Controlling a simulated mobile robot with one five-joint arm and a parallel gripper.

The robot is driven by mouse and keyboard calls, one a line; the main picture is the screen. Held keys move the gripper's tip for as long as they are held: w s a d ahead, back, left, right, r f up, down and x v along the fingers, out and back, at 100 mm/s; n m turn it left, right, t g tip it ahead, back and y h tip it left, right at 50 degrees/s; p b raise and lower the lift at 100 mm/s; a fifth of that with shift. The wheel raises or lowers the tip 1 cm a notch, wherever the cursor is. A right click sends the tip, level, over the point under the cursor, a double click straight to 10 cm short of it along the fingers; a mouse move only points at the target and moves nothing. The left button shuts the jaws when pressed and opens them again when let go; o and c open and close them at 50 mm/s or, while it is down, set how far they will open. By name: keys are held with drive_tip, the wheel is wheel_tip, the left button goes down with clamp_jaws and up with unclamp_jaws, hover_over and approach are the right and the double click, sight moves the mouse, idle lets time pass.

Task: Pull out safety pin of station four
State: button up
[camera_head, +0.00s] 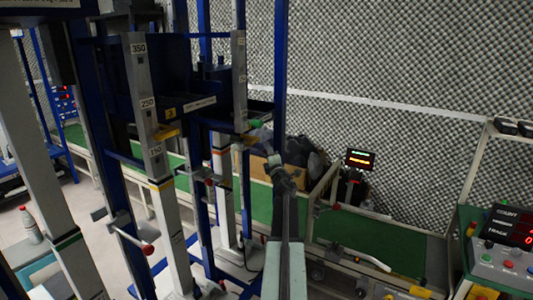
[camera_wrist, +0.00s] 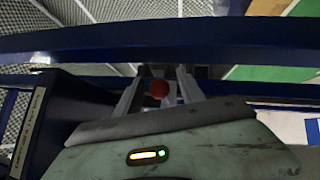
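My gripper (camera_wrist: 162,72) shows in the wrist view with its two fingers apart. A round red knob (camera_wrist: 158,88) appears between the fingers, with a gap on each side; I cannot tell how far beyond the fingertips it lies. In the head view my gripper (camera_head: 272,160) is small and dark at the end of my arm, right of the blue frames; its fingers are not clear there. Other red knobs show on the frames, one at lower left (camera_head: 148,249) and one mid-frame (camera_head: 208,182).
A blue bar (camera_wrist: 150,40) crosses just beyond my gripper in the wrist view. Blue and grey posts (camera_head: 150,130) crowd the left. A cardboard box (camera_head: 260,172) with dark items stands behind my gripper. A control panel (camera_head: 510,250) is at right. Grey foam covers the back wall.

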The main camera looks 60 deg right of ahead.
drive_tip(key=shift+w+a, duration=0.15)
drive_tip(key=shift+s+a+f, duration=0.1)
drive_tip(key=shift+s+a, duration=0.25)
drive_tip(key=b+v, duration=0.1)
drive_tip(key=v, duration=0.6)
drive_tip(key=shift+d, duration=0.1)
